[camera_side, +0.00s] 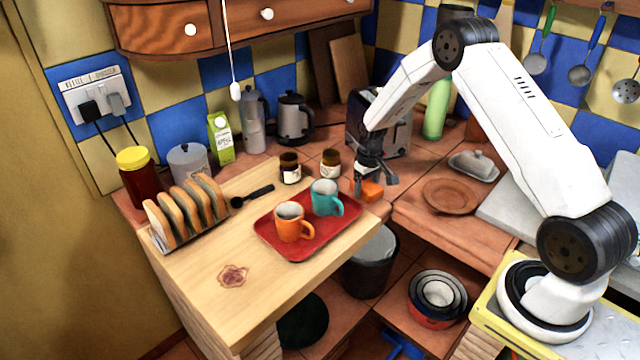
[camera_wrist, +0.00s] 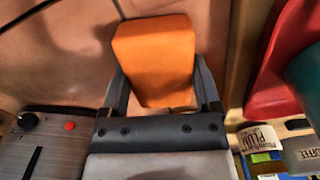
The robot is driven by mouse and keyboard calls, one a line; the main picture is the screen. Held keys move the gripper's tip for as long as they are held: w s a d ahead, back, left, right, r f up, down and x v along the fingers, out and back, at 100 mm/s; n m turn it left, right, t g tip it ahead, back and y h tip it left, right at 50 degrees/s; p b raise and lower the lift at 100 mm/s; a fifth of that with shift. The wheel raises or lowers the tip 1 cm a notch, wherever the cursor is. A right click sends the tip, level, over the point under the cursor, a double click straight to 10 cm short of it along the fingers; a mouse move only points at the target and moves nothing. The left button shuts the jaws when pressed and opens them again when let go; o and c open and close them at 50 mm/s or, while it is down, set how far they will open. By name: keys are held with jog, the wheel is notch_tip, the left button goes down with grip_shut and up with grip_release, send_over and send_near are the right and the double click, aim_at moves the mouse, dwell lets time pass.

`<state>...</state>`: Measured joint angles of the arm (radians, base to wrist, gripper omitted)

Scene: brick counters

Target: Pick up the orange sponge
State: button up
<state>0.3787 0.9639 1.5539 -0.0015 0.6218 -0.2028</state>
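The orange sponge (camera_side: 372,190) is a small block at the back right, near the far right corner of the wooden worktop. My gripper (camera_side: 374,184) is low over it, pointing down, with a finger on either side of the sponge. In the wrist view the sponge (camera_wrist: 155,58) fills the space between the two dark fingers of my gripper (camera_wrist: 160,85). The fingers look close to its sides, but whether they press on it is not clear. The sponge's underside is hidden, so I cannot tell whether it rests on the surface.
A red tray (camera_side: 300,252) with an orange mug (camera_side: 291,226) and a teal mug (camera_side: 325,198) lies left of the sponge. Two small jars (camera_side: 290,168) (camera_side: 330,164) stand left of my gripper. A toaster (camera_side: 396,135) is behind; a brown plate (camera_side: 451,196) lies right.

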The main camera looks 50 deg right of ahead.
jog(key=c, duration=0.3)
jog(key=shift+r, duration=0.1)
jog(key=shift+r, duration=0.75)
jog(key=s+a+r, duration=0.4)
jog(key=s+r, duration=0.7)
jog(key=s, duration=0.2)
jog(key=shift+s+a+r, duration=0.15)
jog(key=shift+s, duration=0.05)
